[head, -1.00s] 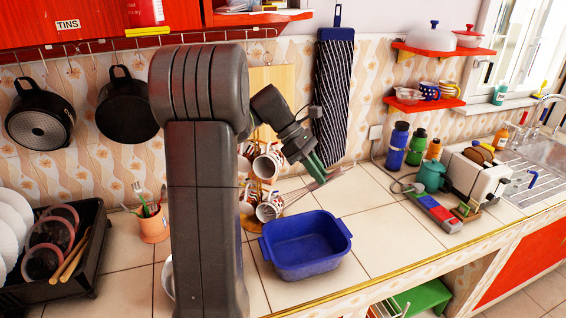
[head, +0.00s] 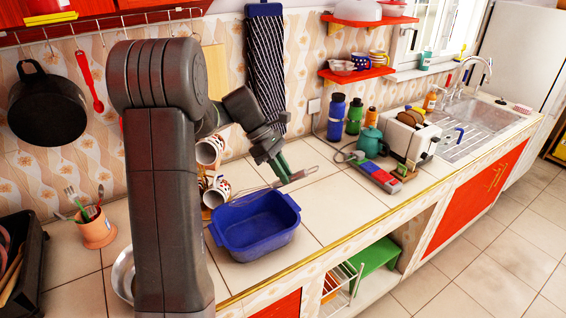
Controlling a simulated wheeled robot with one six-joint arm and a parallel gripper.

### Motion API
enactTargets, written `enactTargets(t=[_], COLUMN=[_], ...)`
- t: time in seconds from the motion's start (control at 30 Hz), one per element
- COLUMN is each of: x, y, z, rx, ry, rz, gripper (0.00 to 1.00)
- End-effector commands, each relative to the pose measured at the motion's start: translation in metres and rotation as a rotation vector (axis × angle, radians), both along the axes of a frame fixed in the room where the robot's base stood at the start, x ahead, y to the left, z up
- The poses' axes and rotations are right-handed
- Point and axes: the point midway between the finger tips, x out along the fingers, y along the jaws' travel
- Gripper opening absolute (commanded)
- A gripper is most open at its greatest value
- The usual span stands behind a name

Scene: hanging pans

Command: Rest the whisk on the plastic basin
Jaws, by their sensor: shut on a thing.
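The blue plastic basin (head: 256,240) stands on the tiled counter, right of my arm's upright link in the head view. My gripper (head: 285,178) is just above and behind the basin's right rear side, pointing down. It is shut on the whisk (head: 303,174), a thin metallic thing. One end sticks out to the right of the fingers. Its thin wires reach left toward the basin's back rim. I cannot tell whether the wires touch the rim. The fingers partly hide the whisk's middle.
Patterned mugs (head: 214,190) hang behind the basin. A metal bowl (head: 123,275) is partly hidden by my arm. A teal kettle (head: 371,143), bottles (head: 336,117) and a toaster (head: 408,137) stand to the right. Counter tiles right of the basin are clear.

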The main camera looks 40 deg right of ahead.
Motion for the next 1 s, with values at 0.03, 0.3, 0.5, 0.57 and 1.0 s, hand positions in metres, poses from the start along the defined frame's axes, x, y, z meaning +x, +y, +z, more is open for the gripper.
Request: enactTargets(t=[0.03, 0.3, 0.5, 0.57, 1.0], x=[0.0, 0.0, 0.0, 0.0, 0.0], y=[0.0, 0.0, 0.0, 0.0, 0.0], z=[-0.007, -0.041, -0.063, -0.07, -0.105], rx=[0.002, -0.001, -0.001, -0.001, -0.001], ry=[0.002, 0.001, 0.001, 0.001, 0.001], rz=[0.001, 0.0, 0.0, 0.0, 0.002], gripper=[0.0, 0.0, 0.0, 0.0, 0.0])
